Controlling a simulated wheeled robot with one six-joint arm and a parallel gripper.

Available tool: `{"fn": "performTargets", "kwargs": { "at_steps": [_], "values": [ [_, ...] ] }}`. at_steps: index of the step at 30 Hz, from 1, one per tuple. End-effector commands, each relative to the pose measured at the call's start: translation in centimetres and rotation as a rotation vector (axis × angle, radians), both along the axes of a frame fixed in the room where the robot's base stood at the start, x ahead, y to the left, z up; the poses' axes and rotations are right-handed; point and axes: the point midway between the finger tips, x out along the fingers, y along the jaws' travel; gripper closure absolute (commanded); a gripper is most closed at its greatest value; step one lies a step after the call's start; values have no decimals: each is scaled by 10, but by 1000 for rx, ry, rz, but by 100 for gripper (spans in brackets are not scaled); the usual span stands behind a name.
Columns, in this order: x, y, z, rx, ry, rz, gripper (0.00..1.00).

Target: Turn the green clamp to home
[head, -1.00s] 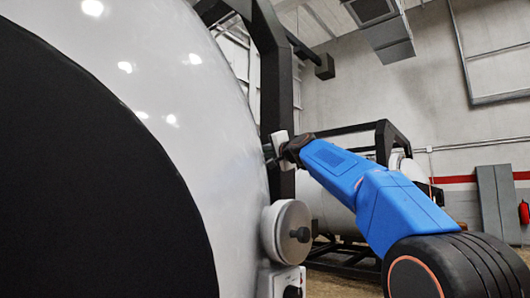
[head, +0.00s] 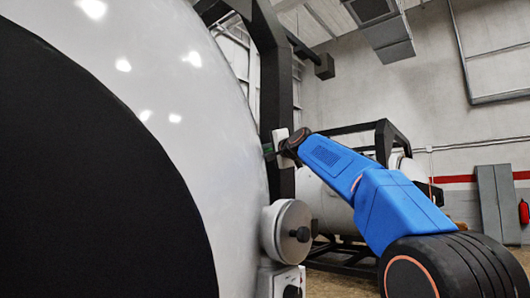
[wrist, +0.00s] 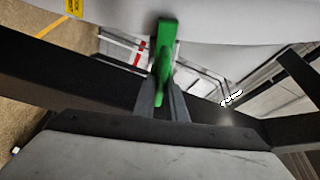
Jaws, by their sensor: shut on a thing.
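The green clamp (wrist: 165,48) shows in the wrist view at the upper middle, as an upright green bar against the pale curved furnace wall (wrist: 230,20). My gripper (wrist: 162,95) has its dark fingers shut on the lower end of the clamp. In the head view a small bit of the green clamp (head: 267,147) shows at the edge of the white furnace body (head: 215,110), with my gripper (head: 275,148) at it. The clamp's far end and mount are hard to make out.
A round metal port with a knob (head: 287,231) sticks out below my gripper, above a control box (head: 285,282). A black frame post (head: 276,80) stands close behind the gripper. A second furnace (head: 330,205) stands farther back.

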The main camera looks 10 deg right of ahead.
Motion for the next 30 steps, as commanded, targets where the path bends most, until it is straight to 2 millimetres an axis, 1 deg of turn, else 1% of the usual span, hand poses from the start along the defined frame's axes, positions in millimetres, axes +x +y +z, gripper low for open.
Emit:
{"fn": "performTargets", "kwargs": {
  "at_steps": [1,2,3,4,13,17,23,30],
  "values": [
    [1,0,-1,1,2,0,100],
    [1,0,-1,1,2,0,84],
    [1,0,-1,1,2,0,74],
    [0,0,-1,1,1,0,70],
    [-1,0,0,0,0,0,70],
    [-7,-2,0,0,0,0,70],
    [-29,-8,-3,1,0,-1,70],
    [-65,-17,-7,0,0,-1,70]
  ]
}}
